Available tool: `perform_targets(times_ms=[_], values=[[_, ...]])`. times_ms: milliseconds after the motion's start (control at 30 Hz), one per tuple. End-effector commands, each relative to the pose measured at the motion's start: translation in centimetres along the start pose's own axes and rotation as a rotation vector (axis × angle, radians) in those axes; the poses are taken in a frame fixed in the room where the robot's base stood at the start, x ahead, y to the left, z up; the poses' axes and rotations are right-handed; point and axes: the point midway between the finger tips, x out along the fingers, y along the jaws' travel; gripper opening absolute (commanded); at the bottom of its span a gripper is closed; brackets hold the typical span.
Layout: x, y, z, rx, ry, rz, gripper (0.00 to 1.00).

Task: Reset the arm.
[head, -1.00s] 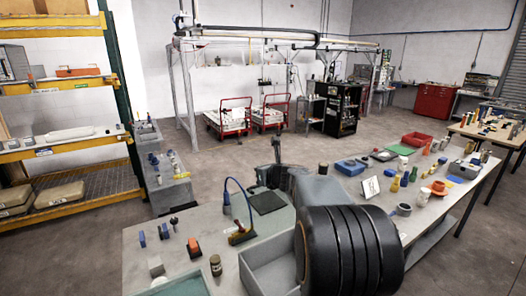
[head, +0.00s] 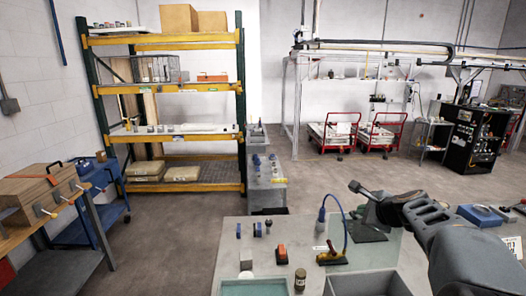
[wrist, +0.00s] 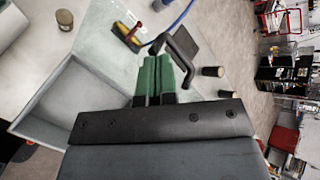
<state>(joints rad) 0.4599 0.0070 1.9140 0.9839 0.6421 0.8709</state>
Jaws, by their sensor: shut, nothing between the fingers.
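My gripper (wrist: 155,62) shows in the wrist view with its two green fingers together and nothing between them. It is above the grey workbench (head: 240,228), near a black bracket-like object (wrist: 182,46) and to the right of a grey open tray (wrist: 62,98). In the head view my dark arm reaches in from the right edge over the bench. The fingertips are hard to make out there.
Shelves (head: 170,92) stand behind at left. Open floor (head: 180,222) lies left of the bench.

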Motion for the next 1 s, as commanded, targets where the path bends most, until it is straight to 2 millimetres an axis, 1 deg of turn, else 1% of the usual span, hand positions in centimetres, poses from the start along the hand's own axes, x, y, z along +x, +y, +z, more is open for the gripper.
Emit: perform_targets(times_ms=[33,67,100,167,200,300,400,500,567,733,1000], values=[[-0.5,3.9,0.8,-0.259,0.005,0.103,0.0],[-0.8,6.3,1.1,-0.426,0.003,0.17,0.0],[-1.6,9.3,1.4,-0.642,-0.008,0.256,0.0],[-2.9,13.6,1.6,-0.946,-0.036,0.378,0.0],[-3.8,16.2,1.6,-1.133,-0.061,0.454,0.0],[-6.2,21.7,1.0,-1.533,-0.12,0.612,0.0],[-7.9,24.9,0.6,-1.765,-0.142,0.69,0.0],[-8.8,26.5,0.8,-1.869,-0.136,0.694,0.0],[-9.1,26.9,1.3,-1.902,-0.137,0.672,0.0],[-9.5,27.1,2.7,-1.949,-0.142,0.616,0.0],[-9.5,27.1,2.8,-1.95,-0.147,0.615,0.0]])
